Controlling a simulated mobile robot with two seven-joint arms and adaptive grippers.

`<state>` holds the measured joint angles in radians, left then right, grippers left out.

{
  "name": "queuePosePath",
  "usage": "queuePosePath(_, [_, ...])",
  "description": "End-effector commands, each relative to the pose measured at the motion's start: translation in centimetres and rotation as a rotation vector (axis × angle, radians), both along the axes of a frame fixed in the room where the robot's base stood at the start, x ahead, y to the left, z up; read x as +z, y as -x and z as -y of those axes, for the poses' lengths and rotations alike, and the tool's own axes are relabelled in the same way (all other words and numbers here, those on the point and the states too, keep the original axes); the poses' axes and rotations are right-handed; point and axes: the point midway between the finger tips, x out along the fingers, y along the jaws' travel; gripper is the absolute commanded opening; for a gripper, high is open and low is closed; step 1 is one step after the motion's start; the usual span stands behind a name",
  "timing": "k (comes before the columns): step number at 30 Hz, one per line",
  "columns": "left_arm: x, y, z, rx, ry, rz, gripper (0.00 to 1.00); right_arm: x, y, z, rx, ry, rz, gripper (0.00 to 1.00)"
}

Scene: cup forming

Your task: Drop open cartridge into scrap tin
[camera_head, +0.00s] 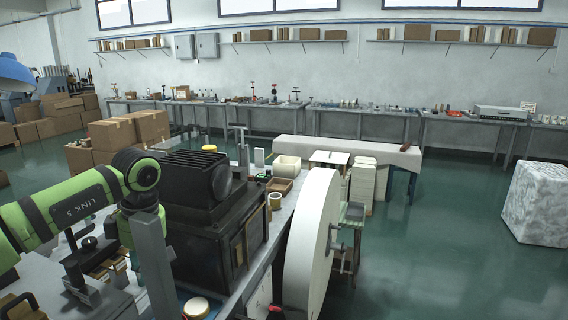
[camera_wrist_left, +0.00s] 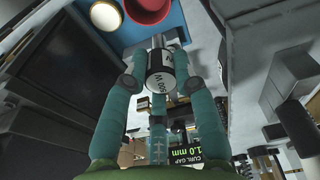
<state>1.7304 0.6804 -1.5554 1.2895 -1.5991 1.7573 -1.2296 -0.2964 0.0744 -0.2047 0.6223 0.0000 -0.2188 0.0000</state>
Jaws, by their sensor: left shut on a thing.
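In the left wrist view, my left gripper (camera_wrist_left: 160,82) has teal fingers shut around a small cylindrical cartridge (camera_wrist_left: 161,74) with a white and black printed band. I cannot tell from here whether its end is open. A red round tin (camera_wrist_left: 148,9), which looks like the scrap tin, lies just beyond the cartridge at the top edge, partly cut off. The cartridge appears apart from it. In the head view my green left arm enters from the left, but its gripper is hidden there. My right gripper is in neither view.
A cream-topped round container (camera_wrist_left: 105,15) stands beside the red tin on a blue surface (camera_wrist_left: 185,25). A large black machine (camera_head: 205,215) stands on the bench near my left arm. A big white disc (camera_head: 312,240) is at the bench's right edge. Open floor lies to the right.

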Motion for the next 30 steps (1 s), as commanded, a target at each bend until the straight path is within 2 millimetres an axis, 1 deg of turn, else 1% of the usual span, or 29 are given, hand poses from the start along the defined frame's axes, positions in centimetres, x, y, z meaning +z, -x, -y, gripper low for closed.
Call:
queuePosePath(1, [-0.5,0.0,-0.1,0.002,0.000,-0.001,0.00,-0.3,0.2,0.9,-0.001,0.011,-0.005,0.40])
queuePosePath(3, [-0.8,0.0,-0.1,0.002,0.000,-0.001,0.00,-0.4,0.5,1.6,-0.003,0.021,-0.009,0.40])
queuePosePath(5, [-1.0,0.0,-0.1,0.003,0.000,-0.001,0.00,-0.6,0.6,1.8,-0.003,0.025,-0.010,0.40])
queuePosePath(8, [-1.7,0.1,-0.1,0.002,0.000,-0.002,0.00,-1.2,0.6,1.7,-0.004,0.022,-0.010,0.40])
queuePosePath(18, [-5.7,0.1,-0.1,0.002,0.000,-0.001,0.00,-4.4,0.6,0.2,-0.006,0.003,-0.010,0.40])
queuePosePath(21, [-6.4,0.1,-0.1,0.002,0.000,-0.001,0.00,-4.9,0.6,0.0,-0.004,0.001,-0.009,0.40])
queuePosePath(30, [-6.5,0.1,-0.1,0.002,0.001,-0.001,0.00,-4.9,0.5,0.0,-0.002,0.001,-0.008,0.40])
